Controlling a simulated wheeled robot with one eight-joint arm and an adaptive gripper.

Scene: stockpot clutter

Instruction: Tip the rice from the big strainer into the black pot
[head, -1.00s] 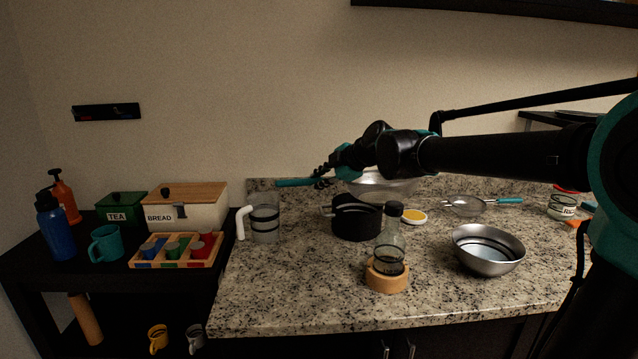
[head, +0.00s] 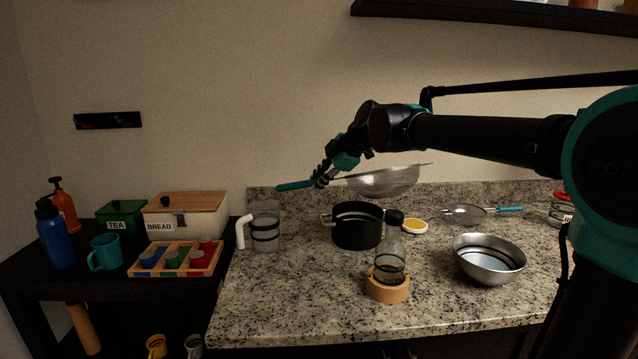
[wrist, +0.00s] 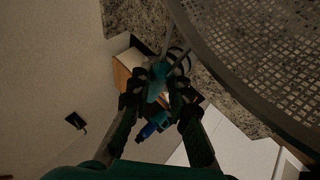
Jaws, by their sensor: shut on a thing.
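The big strainer (head: 385,182) is a wide metal mesh bowl with a teal handle. Its mesh (wrist: 262,55) also fills the upper right of the wrist view. My gripper (head: 322,176) is shut on the strainer's handle and holds it in the air. The bowl hangs above and slightly behind the black pot (head: 357,228), apart from it, and looks roughly level with a slight tilt. The pot stands open on the counter with a side handle at left. I cannot see rice in the strainer, and the pot's inside is mostly hidden.
A glass bottle on a wooden ring (head: 388,284) stands close in front of the pot. A clear jug (head: 264,232) is at its left. A steel bowl (head: 488,260), a small strainer (head: 464,213) and a yellow-topped dish (head: 414,226) are at right. The front left counter is clear.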

